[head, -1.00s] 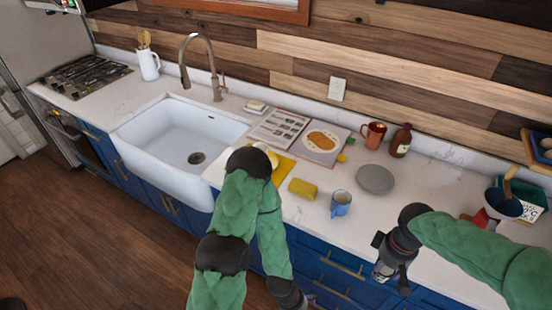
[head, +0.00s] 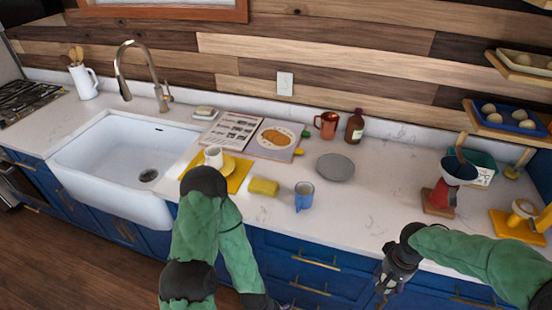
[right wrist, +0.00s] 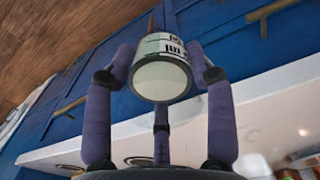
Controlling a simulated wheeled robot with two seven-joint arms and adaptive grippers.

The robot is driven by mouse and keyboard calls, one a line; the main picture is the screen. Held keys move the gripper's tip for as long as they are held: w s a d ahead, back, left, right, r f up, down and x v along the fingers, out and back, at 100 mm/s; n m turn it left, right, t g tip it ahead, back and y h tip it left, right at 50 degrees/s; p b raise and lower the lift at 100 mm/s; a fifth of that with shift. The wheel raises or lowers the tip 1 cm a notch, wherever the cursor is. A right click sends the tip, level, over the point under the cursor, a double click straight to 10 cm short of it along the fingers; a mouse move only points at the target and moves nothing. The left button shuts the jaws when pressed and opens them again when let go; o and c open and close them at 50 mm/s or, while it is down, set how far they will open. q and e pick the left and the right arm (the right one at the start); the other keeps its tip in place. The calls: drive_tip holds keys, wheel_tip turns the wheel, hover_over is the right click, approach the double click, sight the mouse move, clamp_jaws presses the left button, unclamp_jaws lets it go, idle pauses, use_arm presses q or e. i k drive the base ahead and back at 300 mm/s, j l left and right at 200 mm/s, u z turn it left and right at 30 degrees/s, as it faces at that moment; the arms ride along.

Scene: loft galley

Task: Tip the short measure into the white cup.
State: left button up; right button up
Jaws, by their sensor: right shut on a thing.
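The white cup (head: 213,157) stands upright at the yellow mat (head: 238,181) on the counter, just beyond my left arm in the head view. My right gripper (head: 386,284) is in front of the counter's front edge, well to the right of the cup. In the right wrist view its fingers are shut on a small pale vessel with dark lettering (right wrist: 160,80), seemingly the short measure. A round pale face of it points at the camera; its contents cannot be seen. My left gripper (head: 280,306) is at the bottom edge, mostly cut off.
An open book (head: 250,135), copper mug (head: 327,124) and brown bottle (head: 355,127) stand behind. A red scale-like stand (head: 440,197) is at right.

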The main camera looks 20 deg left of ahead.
sight(213, 154)
drive_tip(key=k+l+u, duration=0.2)
drive_tip(key=l+u, duration=0.15)
drive_tip(key=u, duration=0.15)
drive_tip(key=k+l+u, duration=0.2)
drive_tip(key=u, duration=0.3)
drive_tip(key=i, duration=0.9)
